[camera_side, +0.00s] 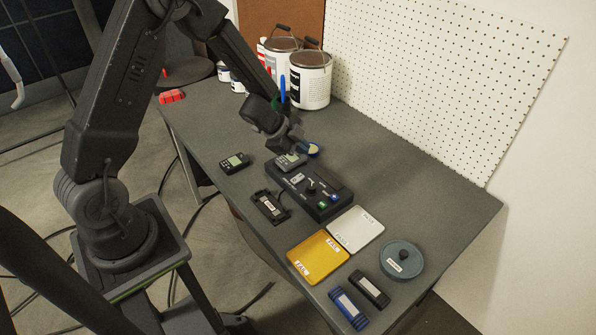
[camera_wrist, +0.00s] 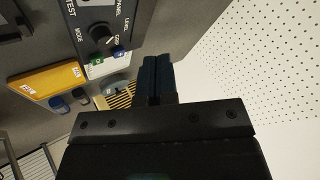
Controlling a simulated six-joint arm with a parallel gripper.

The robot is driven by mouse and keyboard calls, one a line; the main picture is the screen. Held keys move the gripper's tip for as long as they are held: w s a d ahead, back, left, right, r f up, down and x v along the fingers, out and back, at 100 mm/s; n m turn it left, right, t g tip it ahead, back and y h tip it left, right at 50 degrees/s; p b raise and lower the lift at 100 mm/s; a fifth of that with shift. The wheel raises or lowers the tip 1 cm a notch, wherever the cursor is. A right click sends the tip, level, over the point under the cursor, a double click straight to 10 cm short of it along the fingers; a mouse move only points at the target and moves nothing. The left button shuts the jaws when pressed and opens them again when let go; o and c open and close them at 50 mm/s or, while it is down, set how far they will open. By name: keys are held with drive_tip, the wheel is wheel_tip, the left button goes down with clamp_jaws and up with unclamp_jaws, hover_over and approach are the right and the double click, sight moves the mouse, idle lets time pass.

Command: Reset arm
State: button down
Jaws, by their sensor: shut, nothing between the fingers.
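My gripper (camera_side: 296,144) hangs over the far end of the black test box (camera_side: 325,203) in the side view, with its fingers pointing down. In the wrist view its two dark fingers (camera_wrist: 157,78) are together, with nothing between them. The test box, with its dial and green and blue buttons, also shows in the wrist view (camera_wrist: 92,14). A small grey device with a screen (camera_side: 289,160) is at the box's far end, just below my gripper. I cannot tell whether the fingers touch it.
Another small device (camera_side: 234,162) and a black holder (camera_side: 269,207) lie left of the box. A yellow tray (camera_side: 318,262), white tray (camera_side: 356,223), blue pack (camera_side: 348,308), black pack (camera_side: 370,289) and round grey-blue lidded container (camera_side: 401,259) lie nearer. Paint cans (camera_side: 311,82) and pegboard (camera_side: 440,80) stand behind.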

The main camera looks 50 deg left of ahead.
drive_tip(key=s+r+n+t+y, duration=0.1)
drive_tip(key=s+r+n+y, duration=0.2)
drive_tip(key=r, duration=0.6)
drive_tip(key=s+r+n+t+y, duration=0.1)
drive_tip(key=s+r+n+y, duration=0.2)
drive_tip(key=r, duration=0.5)
drive_tip(key=s+d+r+n+g+h, duration=0.1)
drive_tip(key=s+d+r+n+g, duration=0.1)
drive_tip(key=s, duration=0.7)
drive_tip(key=s+d+r+n+g+h, duration=0.1)
drive_tip(key=s+d+r+n, duration=0.4)
drive_tip(key=s, duration=0.5)
drive_tip(key=shift+s+d+g+h, duration=0.15)
drive_tip(key=shift+d+g+h, duration=0.35)
drive_tip(key=shift+d, duration=0.5)
